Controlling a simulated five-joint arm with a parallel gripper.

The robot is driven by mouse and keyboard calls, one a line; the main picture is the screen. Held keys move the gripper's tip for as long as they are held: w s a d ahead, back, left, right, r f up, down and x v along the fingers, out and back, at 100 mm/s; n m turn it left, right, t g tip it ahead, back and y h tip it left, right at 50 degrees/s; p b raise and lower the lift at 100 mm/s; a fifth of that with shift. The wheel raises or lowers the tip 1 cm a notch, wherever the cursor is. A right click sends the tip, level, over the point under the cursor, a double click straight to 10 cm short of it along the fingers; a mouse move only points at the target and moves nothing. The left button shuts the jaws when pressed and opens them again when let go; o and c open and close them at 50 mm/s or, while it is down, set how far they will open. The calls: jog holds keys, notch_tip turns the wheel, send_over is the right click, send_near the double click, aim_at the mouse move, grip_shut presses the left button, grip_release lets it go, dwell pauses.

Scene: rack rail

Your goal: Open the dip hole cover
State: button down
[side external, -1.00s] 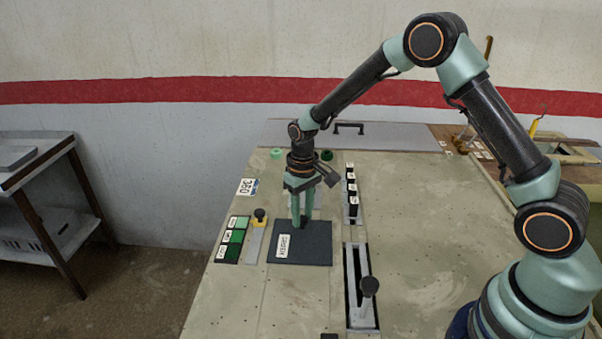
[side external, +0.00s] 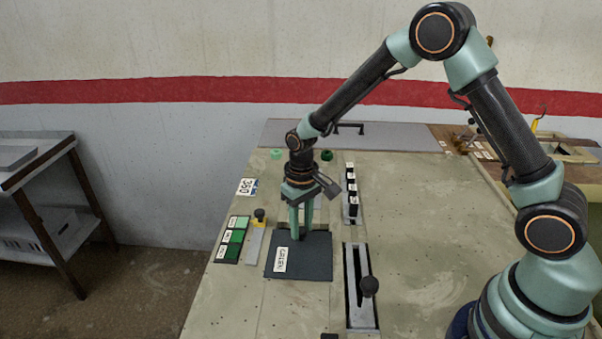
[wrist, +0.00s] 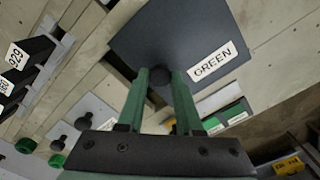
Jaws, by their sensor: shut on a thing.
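The dip hole cover (side external: 310,262) is a flat dark grey plate with a white GREEN label, lying on the beige panel. In the wrist view the cover (wrist: 205,38) has a round black knob (wrist: 158,76) near its edge. My gripper (side external: 300,236) points down over the cover's far part and is shut on the knob; in the wrist view its green fingers (wrist: 160,82) stand on either side of it. A narrow dark strip shows beside the cover's edge in the wrist view; I cannot tell how much of the hole is uncovered.
A slotted lever (side external: 369,287) stands right of the cover. Left are green label plates (side external: 233,240) and a yellow-black knob (side external: 260,215). A row of black switches (side external: 352,195) stands behind to the right. The panel at the front left is clear.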

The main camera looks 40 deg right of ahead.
aim_at(299, 262)
jog(key=s+a, duration=0.5)
jog(key=shift+w, duration=0.1)
jog(key=c, duration=0.6)
grip_release()
notch_tip(299, 262, up, 12)
jog(key=shift+r, duration=0.1)
